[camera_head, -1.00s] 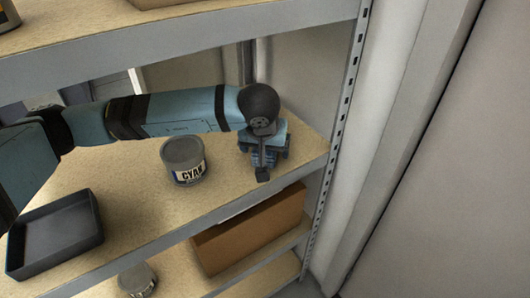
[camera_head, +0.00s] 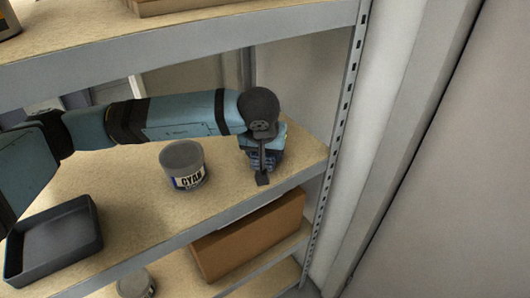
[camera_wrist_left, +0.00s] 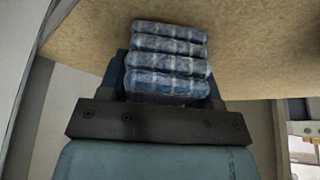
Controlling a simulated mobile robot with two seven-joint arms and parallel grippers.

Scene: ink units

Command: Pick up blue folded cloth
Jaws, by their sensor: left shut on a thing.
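The blue folded cloth (camera_wrist_left: 168,62) shows in the left wrist view as a stack of blue checked folds. In the head view the cloth (camera_head: 275,158) is at the right end of the middle shelf, partly hidden by my left gripper (camera_head: 262,172). My left gripper, also in the left wrist view (camera_wrist_left: 165,92), is shut on the cloth, with a finger in front of it. I cannot tell whether the cloth touches the shelf. My right gripper is not in view.
A grey can marked CYAN (camera_head: 183,166) stands left of the cloth. A dark empty tray (camera_head: 52,240) lies at the shelf's left. A cardboard box (camera_head: 250,235) and another can (camera_head: 136,283) are on the shelf below. The shelf above (camera_head: 180,45) overhangs my arm; a perforated post (camera_head: 340,130) stands at right.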

